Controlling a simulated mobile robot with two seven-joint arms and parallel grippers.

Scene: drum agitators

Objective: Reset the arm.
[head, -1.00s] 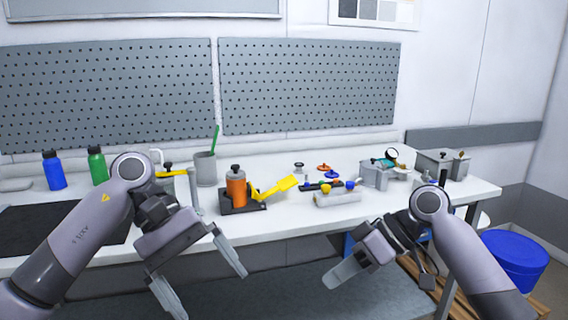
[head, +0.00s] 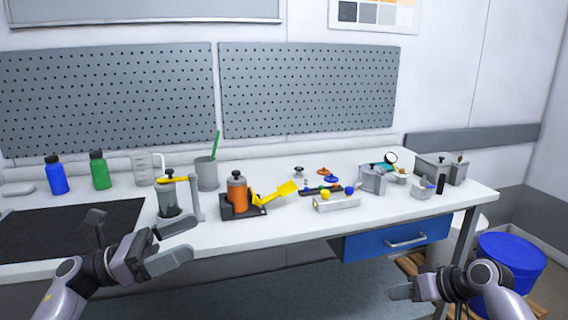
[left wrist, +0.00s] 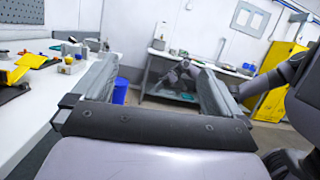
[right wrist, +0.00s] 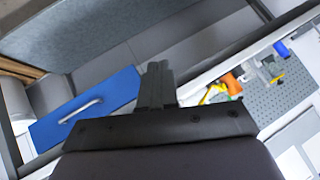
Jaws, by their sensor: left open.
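My left gripper (head: 184,240) is open and empty in front of the table's left part, low in the head view. In the left wrist view its two fingers (left wrist: 158,80) stand wide apart with nothing between them. My right gripper (head: 398,291) is low at the right, in front of the table and below its top. In the right wrist view its fingers (right wrist: 158,84) are together, with nothing seen between them.
A blue drawer (head: 395,240) and blue bucket (head: 512,258) are at right.

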